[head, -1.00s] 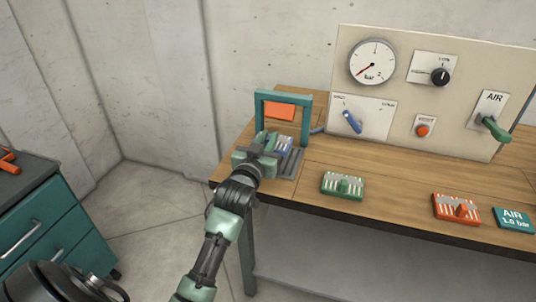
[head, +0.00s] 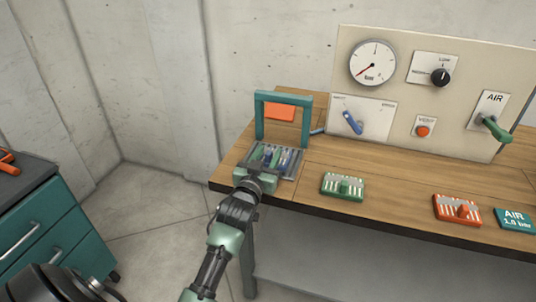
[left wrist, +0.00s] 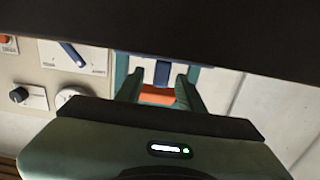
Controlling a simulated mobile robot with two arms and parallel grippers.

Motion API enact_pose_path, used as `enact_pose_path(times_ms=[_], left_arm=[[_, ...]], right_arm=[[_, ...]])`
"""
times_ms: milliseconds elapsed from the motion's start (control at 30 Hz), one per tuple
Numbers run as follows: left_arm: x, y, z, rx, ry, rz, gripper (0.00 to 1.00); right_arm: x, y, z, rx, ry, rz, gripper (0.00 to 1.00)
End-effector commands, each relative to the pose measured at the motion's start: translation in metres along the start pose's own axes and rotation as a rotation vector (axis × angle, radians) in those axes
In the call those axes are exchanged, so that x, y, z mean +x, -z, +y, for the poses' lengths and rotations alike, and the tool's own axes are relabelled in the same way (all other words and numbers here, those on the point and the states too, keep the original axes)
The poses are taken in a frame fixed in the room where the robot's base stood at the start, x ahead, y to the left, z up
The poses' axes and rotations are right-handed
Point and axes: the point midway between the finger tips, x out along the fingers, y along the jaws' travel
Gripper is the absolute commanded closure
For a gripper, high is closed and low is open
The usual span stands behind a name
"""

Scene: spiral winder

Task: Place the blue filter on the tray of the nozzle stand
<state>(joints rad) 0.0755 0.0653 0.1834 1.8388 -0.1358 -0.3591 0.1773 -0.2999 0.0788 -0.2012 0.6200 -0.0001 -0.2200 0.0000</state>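The nozzle stand (head: 259,122), a teal frame with an orange panel, stands at the left end of the bench. Its grey slatted tray (head: 294,164) lies in front of the frame. The blue filter (head: 286,157), pale-ribbed with a blue grip, appears to rest on the tray, partly hidden by my fingers. My left gripper (head: 266,157) is at the tray's front with its fingers apart. In the left wrist view, the filter's blue grip (left wrist: 162,72) shows between the spread fingers, with gaps on both sides. My right gripper is out of view.
A panel (head: 400,75) with gauge, knobs and levers stands behind. A teal drawer cabinet (head: 50,230) is at the left.

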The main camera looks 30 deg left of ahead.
Motion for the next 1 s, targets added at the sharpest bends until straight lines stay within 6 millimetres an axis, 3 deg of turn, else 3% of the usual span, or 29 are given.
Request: enact_pose_path(times_ms=[300,367,800,1000], left_arm=[[0.0,0.007,0.0,0.0,0.0,0.001,0.62],[-0.008,0.005,0.0,0.0,-0.001,-0.003,0.62],[-0.097,0.006,0.0,0.0,0.001,-0.004,0.62],[-0.117,0.005,0.0,0.001,0.0,-0.001,0.62]], right_arm=[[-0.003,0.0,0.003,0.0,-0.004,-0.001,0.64],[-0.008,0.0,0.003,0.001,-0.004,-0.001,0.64],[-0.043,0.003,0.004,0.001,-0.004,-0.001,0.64],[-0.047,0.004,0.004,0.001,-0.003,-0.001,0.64]])
